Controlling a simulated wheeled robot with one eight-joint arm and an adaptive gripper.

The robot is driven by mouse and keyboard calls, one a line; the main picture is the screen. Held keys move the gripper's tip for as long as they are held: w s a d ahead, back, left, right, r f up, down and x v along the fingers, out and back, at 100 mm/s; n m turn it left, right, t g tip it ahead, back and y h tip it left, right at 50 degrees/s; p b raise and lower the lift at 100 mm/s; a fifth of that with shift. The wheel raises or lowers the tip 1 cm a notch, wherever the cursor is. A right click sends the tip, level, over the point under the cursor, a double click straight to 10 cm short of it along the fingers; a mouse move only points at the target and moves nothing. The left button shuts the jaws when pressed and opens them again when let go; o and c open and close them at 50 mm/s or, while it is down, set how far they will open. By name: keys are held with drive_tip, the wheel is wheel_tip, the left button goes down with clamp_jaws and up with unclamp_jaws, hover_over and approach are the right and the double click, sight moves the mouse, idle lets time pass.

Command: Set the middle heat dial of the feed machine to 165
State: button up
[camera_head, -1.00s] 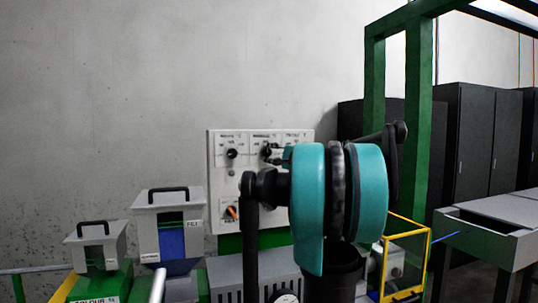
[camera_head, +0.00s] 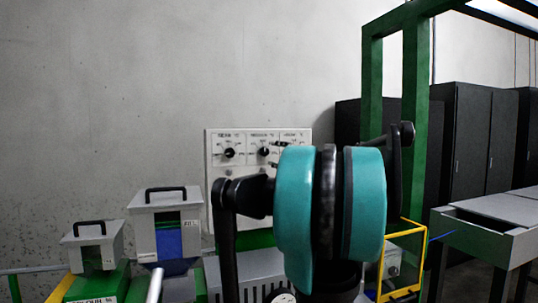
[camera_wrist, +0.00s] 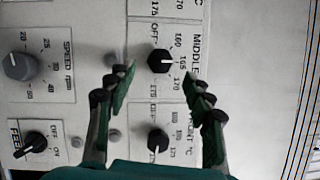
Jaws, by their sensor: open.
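In the head view the dial (camera_head: 264,151) shows beside the rear dial (camera_head: 229,153). My gripper (camera_wrist: 157,82) is open and empty, its two fingertips apart on either side just below the dial in the picture. They do not appear to touch it. My teal wrist hides most of the gripper in the head view.
The front dial (camera_wrist: 158,140) lies between my fingers, lower in the wrist view. A grey speed knob (camera_wrist: 19,66) and a black feed switch (camera_wrist: 32,142) are at the left. Lidded hoppers (camera_head: 166,206) stand left of the panel, and a yellow-framed guard (camera_head: 405,262) stands right.

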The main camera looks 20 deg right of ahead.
drive_tip(key=v, duration=0.6)
idle(0.4)
